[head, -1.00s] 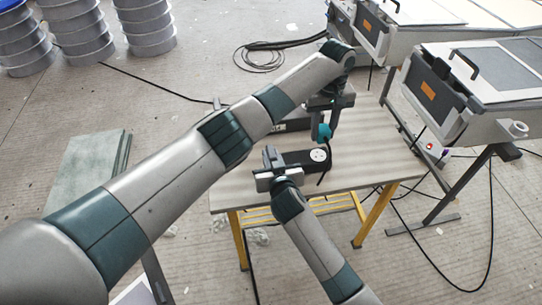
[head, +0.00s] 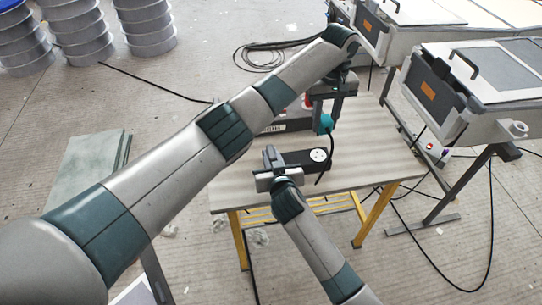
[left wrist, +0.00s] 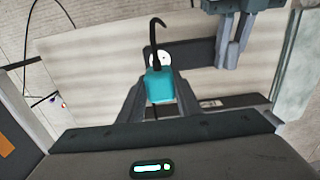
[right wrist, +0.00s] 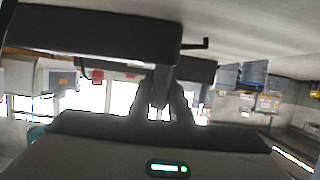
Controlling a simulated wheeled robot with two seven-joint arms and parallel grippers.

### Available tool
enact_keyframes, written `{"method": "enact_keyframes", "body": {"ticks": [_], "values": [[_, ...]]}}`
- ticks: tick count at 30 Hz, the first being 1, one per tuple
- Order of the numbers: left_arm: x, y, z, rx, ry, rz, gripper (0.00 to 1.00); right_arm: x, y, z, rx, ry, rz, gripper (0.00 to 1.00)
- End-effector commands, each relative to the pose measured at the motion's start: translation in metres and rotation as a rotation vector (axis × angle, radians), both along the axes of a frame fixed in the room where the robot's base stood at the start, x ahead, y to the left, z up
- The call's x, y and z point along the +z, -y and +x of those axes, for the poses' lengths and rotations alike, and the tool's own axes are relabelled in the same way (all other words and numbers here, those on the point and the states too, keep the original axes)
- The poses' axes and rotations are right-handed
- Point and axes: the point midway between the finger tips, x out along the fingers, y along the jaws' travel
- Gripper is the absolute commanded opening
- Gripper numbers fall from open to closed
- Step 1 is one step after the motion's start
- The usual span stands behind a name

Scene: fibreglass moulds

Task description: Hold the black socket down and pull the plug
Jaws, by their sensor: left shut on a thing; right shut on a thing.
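The teal plug (head: 326,124) is in my left gripper (head: 327,112), above the table and apart from the socket. In the left wrist view the plug (left wrist: 160,87) sits between the shut fingers, its black cord curving away. The black socket (head: 293,158), a long block with a round white face, lies on the table. Its white face (left wrist: 163,55) shows partly behind the plug in the left wrist view. My right gripper (head: 271,164) is shut on the socket's left end. In the right wrist view the dark block (right wrist: 90,42) is close to the fingers (right wrist: 163,100).
The wooden table (head: 235,193) has yellow legs and clear room around the socket. A dark box (head: 292,124) with lettering stands at its back, partly behind my left arm. A grey machine (head: 440,92) stands to the right. Cables lie on the floor.

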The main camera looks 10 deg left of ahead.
Motion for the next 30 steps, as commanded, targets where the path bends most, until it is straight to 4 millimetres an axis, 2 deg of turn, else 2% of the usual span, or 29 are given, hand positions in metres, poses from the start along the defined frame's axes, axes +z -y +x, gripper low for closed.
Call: {"method": "enact_keyframes", "body": {"ticks": [12, 13, 15, 30], "values": [[0.0001, 0.0, -0.0001, 0.0, 0.0, 0.0, 0.0, -0.0005, 0.0002, -0.0001, 0.0, -0.001, 0.0, 0.0], [0.0001, 0.0, -0.0001, 0.0, 0.0, 0.0, 0.0, -0.0005, 0.0002, -0.0001, 0.0, -0.001, 0.0, 0.22], [0.0001, 0.0, -0.0001, 0.0, 0.0, 0.0, 0.0, -0.0005, 0.0001, -0.0001, 0.0, -0.001, 0.0, 0.39], [0.0, -0.0001, -0.0001, 0.0, 0.0, 0.0, 0.0, 0.0021, 0.0019, -0.0062, 0.0, 0.0, 0.001, 0.39]]}}
